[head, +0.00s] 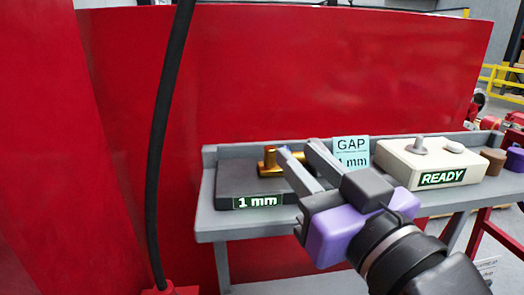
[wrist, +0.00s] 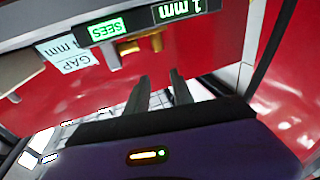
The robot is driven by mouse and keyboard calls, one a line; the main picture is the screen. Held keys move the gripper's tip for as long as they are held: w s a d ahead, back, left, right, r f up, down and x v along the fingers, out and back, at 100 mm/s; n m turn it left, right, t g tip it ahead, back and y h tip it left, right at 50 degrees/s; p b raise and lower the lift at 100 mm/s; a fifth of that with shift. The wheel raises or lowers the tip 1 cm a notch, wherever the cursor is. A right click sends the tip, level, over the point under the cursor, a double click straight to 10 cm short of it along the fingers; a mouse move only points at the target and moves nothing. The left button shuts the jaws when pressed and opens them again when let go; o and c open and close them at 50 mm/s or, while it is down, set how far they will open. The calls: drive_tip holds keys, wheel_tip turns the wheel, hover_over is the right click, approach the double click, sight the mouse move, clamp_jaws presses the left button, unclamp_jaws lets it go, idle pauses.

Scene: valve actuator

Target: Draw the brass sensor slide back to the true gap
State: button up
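The brass sensor slide (head: 269,161) sits on a dark block (head: 229,182) whose green display (head: 257,202) reads "1 mm". In the wrist view, which is upside down, the brass slide (wrist: 140,45) lies beyond my fingertips, beside a lit "SEES" display (wrist: 108,28) and the "1 mm" display (wrist: 172,10). My gripper (head: 297,149) is open, its two fingers apart with nothing between them. In the head view its fingers overlap the right end of the block and hide part of it. In the wrist view my gripper (wrist: 161,78) shows clear space between it and the brass.
A pale card (head: 351,152) reads "GAP 1 mm". A beige box (head: 428,162) with a "READY" display and knobs on top stands to the right, with a brown cylinder (head: 493,160) beyond it. A grey bench (head: 215,222) carries these. A black cable (head: 161,125) hangs at left before red panels.

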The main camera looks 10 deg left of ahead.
sight(273, 154)
drive_tip(key=shift+a+f+g, duration=0.15)
drive_tip(key=shift+f+g, duration=0.05)
drive_tip(key=shift+f, duration=0.45)
drive_tip(key=shift+a+f+g, duration=0.1)
drive_tip(key=shift+f+g, duration=0.1)
drive_tip(key=shift+f, duration=0.4)
drive_tip(key=shift+w+a+f+h, duration=0.1)
drive_tip(key=shift+w+a+h, duration=0.1)
drive_tip(key=shift+w+h, duration=0.1)
drive_tip(key=shift+p+x, duration=0.75)
drive_tip(key=shift+x, duration=2.8)
clamp_jaws()
drive_tip(key=shift+f, duration=0.1)
